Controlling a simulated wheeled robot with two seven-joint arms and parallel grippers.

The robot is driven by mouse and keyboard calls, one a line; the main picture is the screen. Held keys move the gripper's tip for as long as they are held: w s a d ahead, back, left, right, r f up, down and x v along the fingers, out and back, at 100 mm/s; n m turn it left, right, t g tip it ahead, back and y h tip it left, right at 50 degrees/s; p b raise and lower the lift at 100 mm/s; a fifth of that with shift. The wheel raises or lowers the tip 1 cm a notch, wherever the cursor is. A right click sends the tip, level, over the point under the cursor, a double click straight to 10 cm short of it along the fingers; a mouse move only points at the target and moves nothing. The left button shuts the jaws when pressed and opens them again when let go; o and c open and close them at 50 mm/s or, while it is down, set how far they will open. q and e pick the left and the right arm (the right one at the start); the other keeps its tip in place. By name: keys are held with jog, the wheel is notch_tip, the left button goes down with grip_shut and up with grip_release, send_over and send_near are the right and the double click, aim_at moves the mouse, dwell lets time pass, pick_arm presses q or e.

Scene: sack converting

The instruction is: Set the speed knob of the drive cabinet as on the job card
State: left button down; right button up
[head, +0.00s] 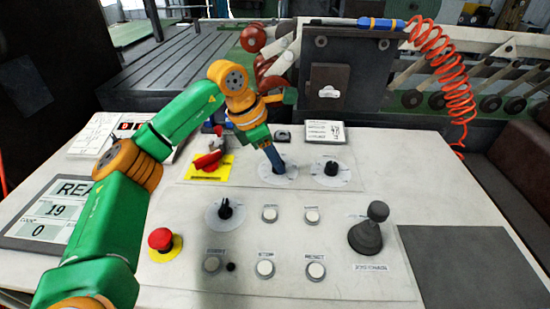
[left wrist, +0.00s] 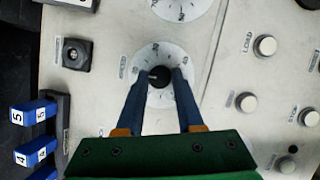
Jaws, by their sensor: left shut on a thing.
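My left gripper (head: 274,160) reaches down onto a white dial plate (head: 278,179) in the back row of the desk panel. In the left wrist view its two blue fingers (left wrist: 160,76) stand either side of a small black knob (left wrist: 159,73) and are shut on it. The dial plate (left wrist: 148,53) around it has marks and numbers, too small to read surely. A label (left wrist: 122,66) beside it is blurred; I cannot tell whether it says speed. A white card (head: 325,131) with print, possibly the job card, stands behind the panel. My right gripper is not in view.
Another black knob (head: 331,168) is close right of the gripped one, and a third (head: 225,209) nearer me. A red rotary switch (head: 208,161) on yellow, a red emergency button (head: 160,239), several white buttons and a dark joystick (head: 367,234) stand around.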

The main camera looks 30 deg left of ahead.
aim_at(268, 178)
pick_arm(q)
jog(key=shift+d+n+t+y+b, duration=0.1)
jog(key=shift+n+t+y+b, duration=0.25)
jog(key=shift+n, duration=0.95)
jog(key=shift+d+n+t+y+b, duration=0.15)
jog(key=shift+n+y, duration=0.4)
jog(key=shift+n, duration=0.75)
jog(key=shift+a, duration=0.1)
jog(key=c, duration=0.5)
grip_release()
jog(key=shift+c, duration=0.2)
jog(key=v, duration=0.7)
